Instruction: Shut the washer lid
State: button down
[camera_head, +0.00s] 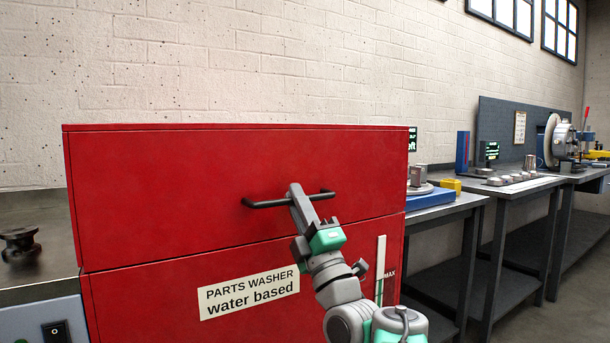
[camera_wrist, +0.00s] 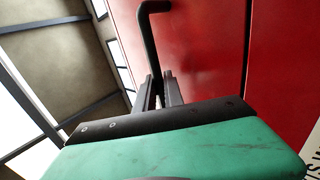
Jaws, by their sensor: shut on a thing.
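The parts washer is a red cabinet in the middle of the head view. Its lid (camera_head: 150,190) is the upper red section, and a thin seam separates it from the lower body (camera_head: 140,305). A black bar handle (camera_head: 262,203) runs across the lid's front. My gripper (camera_head: 297,192) is at the middle of this handle, shut on it. In the wrist view the handle (camera_wrist: 148,35) runs up from between the two fingers (camera_wrist: 160,90), with the red lid (camera_wrist: 195,50) beside it. The fingertips partly hide the handle. The lid's inside is not visible.
A bench (camera_head: 40,275) with a dark metal part (camera_head: 20,245) stands left of the washer. On the right, workbenches (camera_head: 440,209) carry a blue device (camera_head: 430,198), several metal pieces and a machine with a large disc (camera_head: 552,140). Open floor shows at the far right.

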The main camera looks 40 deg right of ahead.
jog(key=shift+w+d+f, duration=0.15)
jog(key=shift+f, duration=0.6)
jog(key=c, duration=1.7)
grip_release()
jog(key=shift+w+f, duration=0.1)
jog(key=shift+f, duration=0.05)
jog(key=shift+c, duration=0.2)
jog(key=shift+o, duration=1.4)
jog(key=v, duration=0.7)
jog(key=shift+s, duration=0.4)
